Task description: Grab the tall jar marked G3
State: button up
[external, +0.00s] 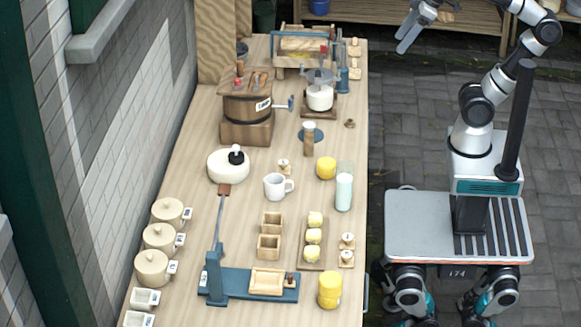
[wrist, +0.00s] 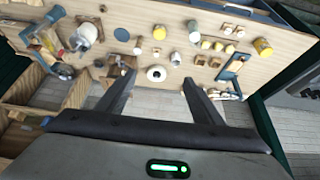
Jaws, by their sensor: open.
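No marking that I can read as G3 shows, so I cannot tell for certain which vessel is the named jar. A tall clear jar with pale contents (external: 344,190) stands upright near the right edge of the table; it seems to be the pale upright vessel (wrist: 195,37) in the wrist view. Several squat lidded cream pots (external: 159,237) with small tags stand along the left edge; their tags are too small to read. My gripper (external: 404,42) is open and empty, right of the table's far end. In the wrist view its spread fingers (wrist: 159,78) have nothing between them.
The wooden table (external: 190,205) is crowded. A wooden churn (external: 246,108), glass churn (external: 320,97) and blue press (external: 216,275) also stand there. Paving lies between table and my base.

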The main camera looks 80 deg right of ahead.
notch_tip(320, 180, up, 9)
jog(key=n+g+p, duration=0.6)
jog(key=n, duration=2.6)
send_over(344, 166)
jog(key=a, duration=0.2)
notch_tip(344, 166, down, 47)
jog(key=shift+d+r+b, duration=0.1)
jog(key=shift+r+b, duration=0.1)
jog(key=shift+b, duration=0.3)
jog(key=f, duration=0.4)
jog(key=shift+s+a, duration=0.3)
jog(key=shift+f, duration=0.6)
jog(key=shift+w+r, duration=0.1)
jog(key=c, duration=1.4)
